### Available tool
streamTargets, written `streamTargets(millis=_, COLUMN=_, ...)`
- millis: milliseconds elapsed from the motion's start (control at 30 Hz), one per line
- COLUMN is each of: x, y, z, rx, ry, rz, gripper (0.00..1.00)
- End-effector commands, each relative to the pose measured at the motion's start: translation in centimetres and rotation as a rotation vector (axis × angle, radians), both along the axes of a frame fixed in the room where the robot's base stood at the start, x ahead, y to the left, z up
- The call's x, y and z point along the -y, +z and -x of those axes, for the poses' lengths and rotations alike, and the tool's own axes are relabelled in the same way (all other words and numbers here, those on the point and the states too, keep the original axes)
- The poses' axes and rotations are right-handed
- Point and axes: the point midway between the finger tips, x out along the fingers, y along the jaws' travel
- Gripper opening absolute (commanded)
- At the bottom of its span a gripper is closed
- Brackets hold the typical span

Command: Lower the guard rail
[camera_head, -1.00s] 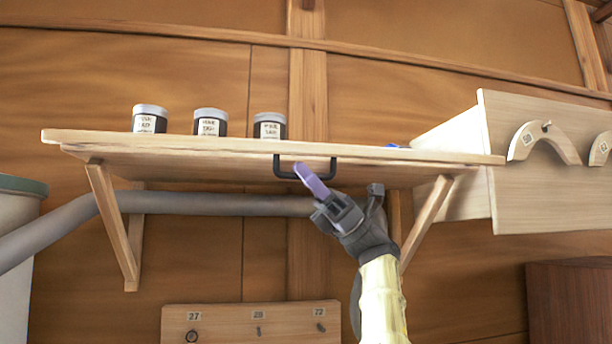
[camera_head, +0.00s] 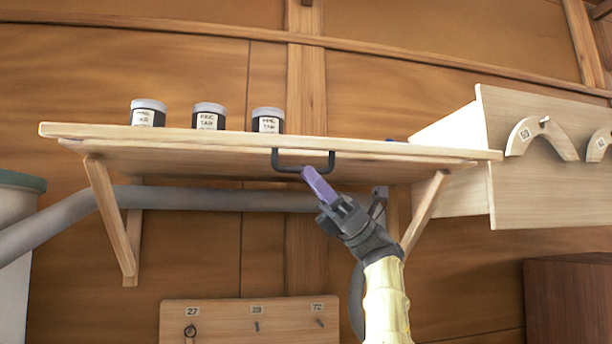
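A pale wooden shelf (camera_head: 150,150) is fixed to the planked wall on slanted brackets. A black U-shaped handle (camera_head: 332,160) hangs at its front edge, right of the middle. I take the handled front strip (camera_head: 220,140) to be the guard rail, but cannot make out where it parts from the shelf. My gripper (camera_head: 314,180) is just below the handle, pointing up and left. Its purple fingertip overlaps the handle's lower bar in the picture; I cannot tell whether they touch. Only one purple finger shows clearly, so the finger opening is hidden.
Three labelled jars (camera_head: 147,113) with grey lids stand on the shelf. A grey pipe (camera_head: 220,199) runs beneath it. At right is a pale panel with curved wooden pieces (camera_head: 540,138). A numbered board (camera_head: 240,318) is below, and a dark brown box (camera_head: 565,300) lower right.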

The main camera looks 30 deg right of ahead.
Motion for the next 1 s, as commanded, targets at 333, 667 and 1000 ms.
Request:
streamTargets(millis=333, x=5.0, y=-5.0, z=0.5, rx=-0.002, ry=-0.003, rz=-0.002, gripper=0.33)
streamTargets(millis=667, x=9.7, y=-9.2, z=1.1, rx=-0.001, ry=-0.002, rz=-0.002, gripper=0.33)
streamTargets(millis=1000, x=11.1, y=-10.6, z=1.3, rx=0.0, ry=0.0, rz=0.001, gripper=0.33)
